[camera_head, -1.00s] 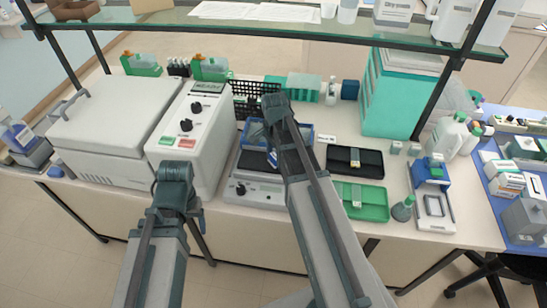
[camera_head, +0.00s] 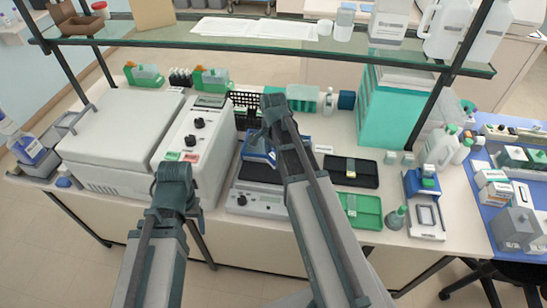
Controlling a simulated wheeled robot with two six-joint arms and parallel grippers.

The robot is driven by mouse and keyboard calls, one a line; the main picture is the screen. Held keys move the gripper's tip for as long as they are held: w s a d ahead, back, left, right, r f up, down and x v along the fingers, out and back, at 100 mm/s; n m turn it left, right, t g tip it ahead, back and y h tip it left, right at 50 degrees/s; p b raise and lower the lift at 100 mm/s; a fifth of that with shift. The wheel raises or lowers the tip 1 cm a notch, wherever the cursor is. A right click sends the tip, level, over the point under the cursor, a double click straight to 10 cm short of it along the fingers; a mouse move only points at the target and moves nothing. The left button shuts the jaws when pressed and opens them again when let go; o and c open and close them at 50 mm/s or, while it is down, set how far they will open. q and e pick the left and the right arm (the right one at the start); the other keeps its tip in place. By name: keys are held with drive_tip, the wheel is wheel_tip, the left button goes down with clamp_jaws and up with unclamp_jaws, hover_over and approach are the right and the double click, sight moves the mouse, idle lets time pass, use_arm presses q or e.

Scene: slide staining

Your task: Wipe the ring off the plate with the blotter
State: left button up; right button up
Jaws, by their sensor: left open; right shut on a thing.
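The dark plate (camera_head: 261,172) is the top of a white bench appliance (camera_head: 256,203) in the middle of the bench. My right arm crosses over the appliance and covers part of it. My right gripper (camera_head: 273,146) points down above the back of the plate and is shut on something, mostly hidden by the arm. A blue object (camera_head: 257,148) shows beside it; I cannot tell if this is the blotter or part of the appliance's surroundings. No ring can be made out on the plate. My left gripper (camera_head: 183,194) is open in front of the white machine, mostly hidden behind its own wrist.
A large white machine (camera_head: 120,140) stands left of the appliance. A black tray (camera_head: 366,178) and a green tray (camera_head: 369,212) lie to the right. A glass shelf (camera_head: 290,43) spans the back above the bench. A black rack (camera_head: 245,100) stands behind the plate.

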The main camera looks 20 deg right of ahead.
wheel_tip(320, 180, up, 3)
drive_tip(key=p, duration=0.3)
